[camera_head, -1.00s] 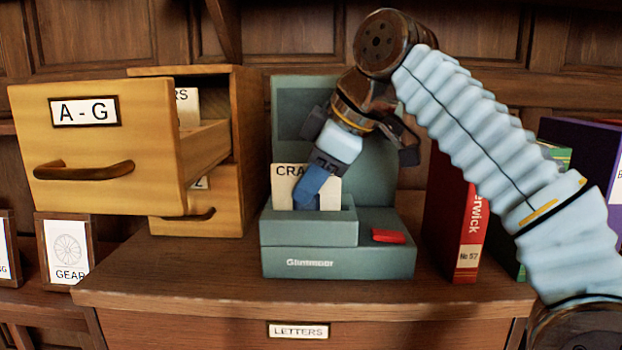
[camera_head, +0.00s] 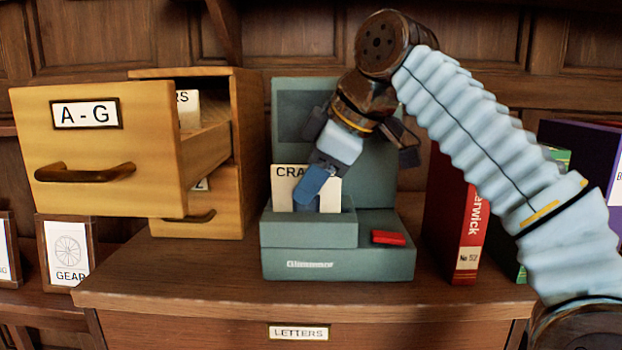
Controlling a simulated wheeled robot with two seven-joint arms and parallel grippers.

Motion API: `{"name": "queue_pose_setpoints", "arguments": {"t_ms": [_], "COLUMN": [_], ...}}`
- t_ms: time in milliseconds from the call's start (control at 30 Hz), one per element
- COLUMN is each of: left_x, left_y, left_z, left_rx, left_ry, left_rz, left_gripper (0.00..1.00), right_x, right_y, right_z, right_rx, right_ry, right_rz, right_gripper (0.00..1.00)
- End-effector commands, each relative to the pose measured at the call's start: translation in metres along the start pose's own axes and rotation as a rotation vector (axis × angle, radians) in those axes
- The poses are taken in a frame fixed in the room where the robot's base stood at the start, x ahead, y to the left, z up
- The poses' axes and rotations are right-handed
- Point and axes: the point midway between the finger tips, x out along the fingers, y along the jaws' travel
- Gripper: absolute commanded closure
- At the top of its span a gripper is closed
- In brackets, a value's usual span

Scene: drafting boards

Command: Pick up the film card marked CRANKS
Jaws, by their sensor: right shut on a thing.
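The film card (camera_head: 284,188) is cream and stands upright in the front slot of a grey-green reader machine (camera_head: 308,235). The letters "CRA" show on it; the rest of the word is hidden behind my right gripper. My right gripper (camera_head: 314,190) has blue fingers and is shut on the card at its front. The card's lower edge is hidden inside the slot housing. My left gripper is not in view.
An open wooden drawer marked A - G (camera_head: 105,140) juts out on the left, with another card (camera_head: 188,110) in it. A red book (camera_head: 458,215) stands right of the machine. A red button (camera_head: 388,237) is on the machine's base. The cabinet top in front is clear.

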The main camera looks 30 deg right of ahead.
Motion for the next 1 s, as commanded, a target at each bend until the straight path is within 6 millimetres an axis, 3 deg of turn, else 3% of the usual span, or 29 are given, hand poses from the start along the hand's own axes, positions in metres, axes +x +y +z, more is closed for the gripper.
{"name": "queue_pose_setpoints", "arguments": {"t_ms": [300,600,1000], "left_x": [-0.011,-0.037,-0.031], "left_y": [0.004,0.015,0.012], "left_z": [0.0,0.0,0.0], "left_rx": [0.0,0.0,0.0], "left_ry": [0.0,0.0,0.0], "left_rz": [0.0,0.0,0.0], "left_gripper": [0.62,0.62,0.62], "right_x": [-0.009,-0.034,-0.061], "right_y": [0.005,0.011,0.014], "right_z": [-0.004,-0.018,-0.037], "right_rx": [0.004,0.004,-0.006], "right_ry": [0.002,0.002,0.005], "right_rz": [0.01,0.01,0.006], "right_gripper": [1.0,1.0,1.0]}}
